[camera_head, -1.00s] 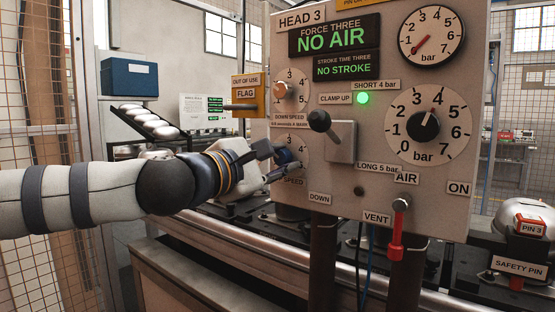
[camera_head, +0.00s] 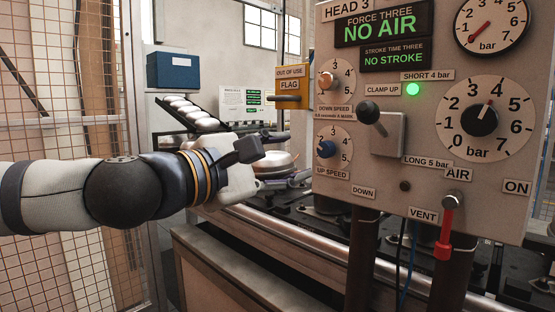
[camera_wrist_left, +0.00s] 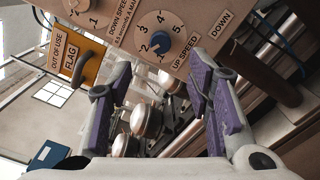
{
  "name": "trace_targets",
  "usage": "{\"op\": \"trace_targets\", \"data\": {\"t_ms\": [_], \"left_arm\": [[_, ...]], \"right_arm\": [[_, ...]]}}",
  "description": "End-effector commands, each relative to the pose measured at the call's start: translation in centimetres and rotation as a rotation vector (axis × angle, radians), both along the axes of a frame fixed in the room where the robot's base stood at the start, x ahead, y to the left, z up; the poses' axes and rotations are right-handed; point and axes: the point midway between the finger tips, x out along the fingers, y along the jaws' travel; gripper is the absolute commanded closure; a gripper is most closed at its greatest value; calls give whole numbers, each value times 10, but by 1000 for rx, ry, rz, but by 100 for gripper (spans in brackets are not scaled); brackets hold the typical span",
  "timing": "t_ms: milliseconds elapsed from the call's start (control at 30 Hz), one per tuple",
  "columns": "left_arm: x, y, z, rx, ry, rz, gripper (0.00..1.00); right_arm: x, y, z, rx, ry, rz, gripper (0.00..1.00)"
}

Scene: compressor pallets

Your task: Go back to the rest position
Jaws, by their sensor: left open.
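My left gripper (camera_head: 285,158) is open and empty, to the left of the control panel (camera_head: 345,185) and apart from it. In the left wrist view its two purple-padded fingers (camera_wrist_left: 160,105) stand wide apart with nothing between them. The blue up speed knob (camera_head: 326,149) sits on its dial on the panel. It also shows in the left wrist view (camera_wrist_left: 161,41), beyond the fingertips. The orange down speed knob (camera_head: 327,80) is above it. My right gripper is in neither view.
The panel carries a black lever (camera_head: 370,111), a lit green lamp (camera_head: 413,89), two gauges and a red air valve handle (camera_head: 444,238). A yellow flag holder (camera_head: 290,87) juts from its left side. A metal rail (camera_head: 310,248) runs below. A mesh fence (camera_head: 60,90) stands at left.

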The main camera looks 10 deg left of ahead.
Motion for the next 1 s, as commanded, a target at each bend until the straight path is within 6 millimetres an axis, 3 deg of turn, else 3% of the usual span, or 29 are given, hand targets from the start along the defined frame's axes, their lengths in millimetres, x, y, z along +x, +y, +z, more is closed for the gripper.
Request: {"op": "trace_targets", "data": {"t_ms": [167,433,533,567,633,767,800,867,900,1000], "left_arm": [[-16,12,0,0,0,0,54],[-17,12,-1,2,1,-1,54],[-17,4,-22,42,26,-13,54],[-18,-2,-38,73,44,-22,54],[-24,-18,-90,175,100,-57,54],[-61,-41,-212,423,222,-165,54],[-77,-43,-249,499,255,-205,54],[-108,-43,-300,614,304,-275,54],[-132,-40,-333,690,336,-327,54],[-199,-23,-405,880,403,-476,54]], "right_arm": [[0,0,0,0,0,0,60],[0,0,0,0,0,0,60],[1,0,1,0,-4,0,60],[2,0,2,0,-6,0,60],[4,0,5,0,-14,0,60],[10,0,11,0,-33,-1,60],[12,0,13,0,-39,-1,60],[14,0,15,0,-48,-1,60],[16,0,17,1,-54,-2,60],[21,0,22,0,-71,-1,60]]}}
